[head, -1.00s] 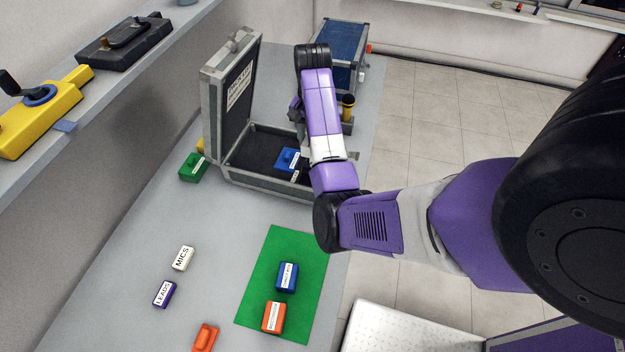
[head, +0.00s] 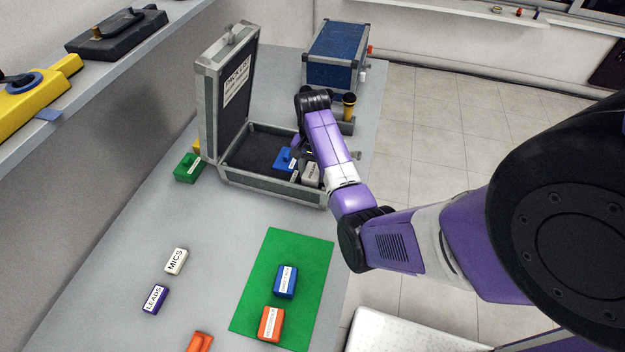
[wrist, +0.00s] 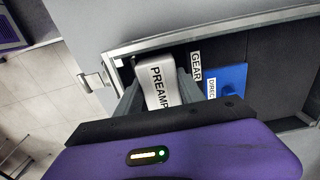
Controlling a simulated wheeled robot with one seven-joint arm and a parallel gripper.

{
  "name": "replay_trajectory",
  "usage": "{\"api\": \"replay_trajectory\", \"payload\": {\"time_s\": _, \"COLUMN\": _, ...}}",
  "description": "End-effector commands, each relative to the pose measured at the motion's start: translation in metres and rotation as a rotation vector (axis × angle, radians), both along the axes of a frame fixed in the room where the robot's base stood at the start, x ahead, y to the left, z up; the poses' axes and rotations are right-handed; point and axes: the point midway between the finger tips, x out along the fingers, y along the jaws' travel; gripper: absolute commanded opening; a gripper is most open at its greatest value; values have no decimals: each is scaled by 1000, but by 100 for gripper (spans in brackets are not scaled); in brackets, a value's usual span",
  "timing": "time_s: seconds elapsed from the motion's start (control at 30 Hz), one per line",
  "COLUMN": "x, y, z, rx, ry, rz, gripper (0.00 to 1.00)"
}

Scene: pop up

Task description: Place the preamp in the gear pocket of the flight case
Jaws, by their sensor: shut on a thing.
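The preamp (wrist: 160,85) is a light grey box with a PREAMP label, seen in the wrist view between my fingers. My gripper (wrist: 158,92) is shut on it. The open flight case (head: 262,184) stands on the table, and the preamp also shows in the head view (head: 311,174) at the right end of its interior. A GEAR label (wrist: 196,66) lies right beside the preamp in the wrist view. A blue box marked DIRECT (wrist: 227,83) sits on the other side of that label. I cannot tell whether the preamp touches the case floor.
A green mat (head: 259,262) holds a blue box (head: 285,282) and an orange box (head: 271,323). A green box (head: 188,167) is left of the case. MICS (head: 176,261) and LEADS (head: 155,299) blocks lie in front. A blue trunk (head: 336,55) and a microphone (head: 349,106) stand behind.

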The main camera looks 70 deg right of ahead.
Motion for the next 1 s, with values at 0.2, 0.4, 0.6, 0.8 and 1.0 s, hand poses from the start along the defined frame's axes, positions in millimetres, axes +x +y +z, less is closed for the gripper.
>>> {"api": "replay_trajectory", "payload": {"time_s": 0.2, "x": -1, "y": 0, "z": -29, "rx": 2, "ry": 1, "rz": 0, "gripper": 0}}
{"api": "replay_trajectory", "payload": {"time_s": 0.4, "x": 0, "y": 0, "z": -37, "rx": 0, "ry": -1, "rz": 0, "gripper": 0}}
{"api": "replay_trajectory", "payload": {"time_s": 0.6, "x": 0, "y": 0, "z": -38, "rx": 0, "ry": -1, "rz": 0, "gripper": 0}}
{"api": "replay_trajectory", "payload": {"time_s": 0.8, "x": 0, "y": 0, "z": -40, "rx": 1, "ry": 0, "rz": 0, "gripper": 54}}
{"api": "replay_trajectory", "payload": {"time_s": 1.0, "x": 0, "y": 0, "z": -40, "rx": 1, "ry": 0, "rz": 0, "gripper": 54}}
